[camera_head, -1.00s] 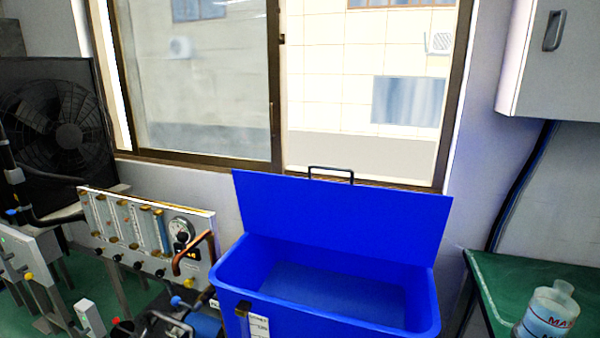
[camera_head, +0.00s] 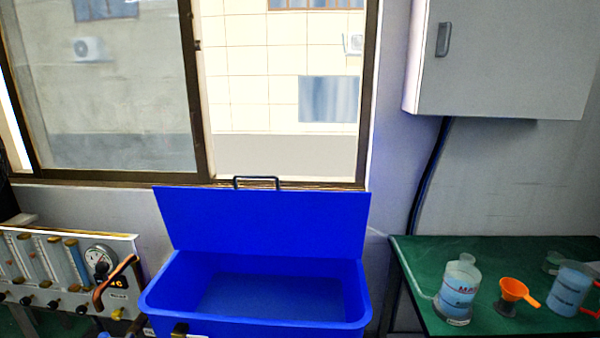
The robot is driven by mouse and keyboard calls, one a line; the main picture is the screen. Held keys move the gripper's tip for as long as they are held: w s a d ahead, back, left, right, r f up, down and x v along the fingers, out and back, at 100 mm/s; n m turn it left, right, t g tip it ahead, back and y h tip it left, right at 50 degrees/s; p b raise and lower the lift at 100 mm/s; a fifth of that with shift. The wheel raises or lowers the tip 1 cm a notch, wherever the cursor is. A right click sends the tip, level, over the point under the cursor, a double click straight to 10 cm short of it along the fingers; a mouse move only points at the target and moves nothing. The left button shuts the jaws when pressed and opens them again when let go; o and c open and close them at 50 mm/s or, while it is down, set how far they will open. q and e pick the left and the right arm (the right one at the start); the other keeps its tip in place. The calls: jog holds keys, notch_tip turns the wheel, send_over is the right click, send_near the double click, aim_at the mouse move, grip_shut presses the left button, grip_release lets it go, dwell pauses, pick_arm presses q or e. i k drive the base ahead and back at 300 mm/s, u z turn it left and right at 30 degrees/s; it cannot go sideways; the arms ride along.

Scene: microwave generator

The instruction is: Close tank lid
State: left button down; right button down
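The blue tank (camera_head: 160,298) stands below the window in the lower middle of the head view. Its blue lid (camera_head: 265,222) is open, standing up along the tank's back edge and leaning a little toward the wall. A dark handle (camera_head: 256,182) sits on the lid's top edge. The inside of the tank shows a plain blue floor and looks empty. A small dark latch (camera_head: 180,329) is on the tank's front, partly cut off by the frame's bottom edge. Neither of my grippers is in view.
A panel with flow tubes and a gauge (camera_head: 100,258) stands close at the tank's left, with a copper-coloured pipe (camera_head: 113,281). At the right is a green table (camera_head: 430,252) with beakers (camera_head: 458,290) and an orange funnel (camera_head: 514,291). A grey wall cabinet (camera_head: 500,60) hangs above it.

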aim_at(286, 222)
jog(key=z, duration=3.15)
jog(key=k, duration=2.15)
jog(key=u, duration=1.9)
